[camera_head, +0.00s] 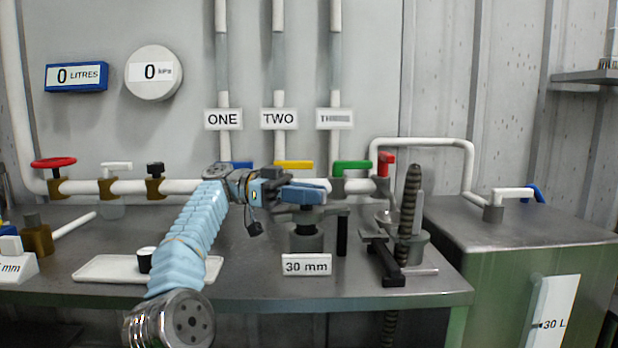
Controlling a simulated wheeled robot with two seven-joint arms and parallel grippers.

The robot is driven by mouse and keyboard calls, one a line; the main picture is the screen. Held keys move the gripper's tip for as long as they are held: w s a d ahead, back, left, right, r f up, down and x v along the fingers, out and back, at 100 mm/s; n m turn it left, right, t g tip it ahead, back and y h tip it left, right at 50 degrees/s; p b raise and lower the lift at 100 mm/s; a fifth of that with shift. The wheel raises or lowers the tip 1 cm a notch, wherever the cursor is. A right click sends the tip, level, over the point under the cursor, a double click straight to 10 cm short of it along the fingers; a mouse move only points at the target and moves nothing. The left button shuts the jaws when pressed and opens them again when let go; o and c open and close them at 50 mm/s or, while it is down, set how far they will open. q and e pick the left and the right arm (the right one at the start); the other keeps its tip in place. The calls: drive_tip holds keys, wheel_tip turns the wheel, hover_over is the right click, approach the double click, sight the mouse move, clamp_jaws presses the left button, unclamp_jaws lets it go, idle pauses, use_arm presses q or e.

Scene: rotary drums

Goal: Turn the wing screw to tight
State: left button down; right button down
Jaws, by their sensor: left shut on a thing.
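My left gripper (303,200) reaches in over the bench from the lower left, its blue and dark fingers pointing right. It is shut on the top of a dark grey screw fitting, which I take to be the wing screw (306,228). The fitting stands upright on a round dark base behind the "30 mm" sign (306,264). The fingers hide much of its top, so I cannot tell how its wings are turned. My right gripper is not in view.
A black post (342,236) stands just right of the fitting. Farther right, a tall threaded rod (409,210) rises beside a dark clamp bar (385,258). White pipes with coloured valve handles (294,165) run close behind. A white tray (105,269) lies on the left.

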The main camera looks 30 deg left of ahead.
use_arm(q)
drive_tip(key=shift+f+m+g, duration=0.1)
drive_tip(key=shift+m+g, duration=0.2)
drive_tip(key=shift+g, duration=0.2)
drive_tip(key=c, duration=1.1)
unclamp_jaws()
